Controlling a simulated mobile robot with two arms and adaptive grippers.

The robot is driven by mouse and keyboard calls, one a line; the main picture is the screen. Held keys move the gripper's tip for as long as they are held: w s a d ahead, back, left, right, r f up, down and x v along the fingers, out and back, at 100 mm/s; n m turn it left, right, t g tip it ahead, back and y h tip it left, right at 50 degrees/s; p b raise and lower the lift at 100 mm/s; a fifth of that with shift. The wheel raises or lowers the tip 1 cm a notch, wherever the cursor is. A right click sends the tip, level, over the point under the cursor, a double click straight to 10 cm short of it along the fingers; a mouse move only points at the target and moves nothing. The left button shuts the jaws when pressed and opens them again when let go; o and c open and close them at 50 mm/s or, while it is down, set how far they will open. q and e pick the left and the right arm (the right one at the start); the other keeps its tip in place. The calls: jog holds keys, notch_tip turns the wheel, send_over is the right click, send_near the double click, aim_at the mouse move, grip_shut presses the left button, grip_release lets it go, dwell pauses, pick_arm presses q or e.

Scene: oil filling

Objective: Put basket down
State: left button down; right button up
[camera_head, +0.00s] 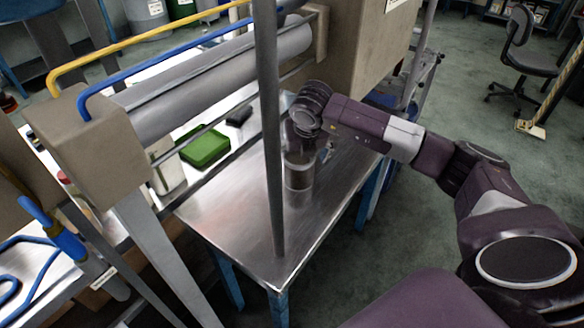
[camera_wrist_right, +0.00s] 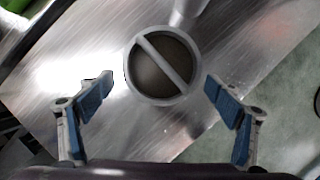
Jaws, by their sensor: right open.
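The basket (camera_head: 299,175) is a grey-brown cylinder standing upright on the metal table (camera_head: 240,225) in the head view. In the right wrist view, its round rim and the straight crossbar (camera_wrist_right: 163,63) over its opening are seen from above. My right gripper (camera_wrist_right: 158,83) is open, with blue-padded fingers to the left and right of the basket and clear gaps between them and the rim. In the head view, the right wrist is above the basket and hides part of its top. My left gripper is out of view.
A grey metal post (camera_head: 268,120) stands close to the left of the basket. A green tray (camera_head: 204,148) and a large roller machine (camera_head: 215,70) are farther left. The table's front part is bare. An office chair (camera_head: 521,55) stands far right.

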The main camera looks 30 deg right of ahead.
jog(key=p+x, duration=0.1)
jog(key=x, duration=0.4)
jog(key=shift+f+p, duration=0.15)
jog(key=shift+p, duration=0.25)
jog(key=shift+w+d+f, duration=0.15)
jog(key=shift+w+f, duration=0.05)
jog(key=shift+f, duration=0.2)
jog(key=c, duration=0.5)
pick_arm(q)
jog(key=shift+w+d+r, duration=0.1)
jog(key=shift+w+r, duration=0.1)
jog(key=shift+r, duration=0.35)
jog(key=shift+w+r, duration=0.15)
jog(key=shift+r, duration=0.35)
pick_arm(e)
jog(key=c, duration=1)
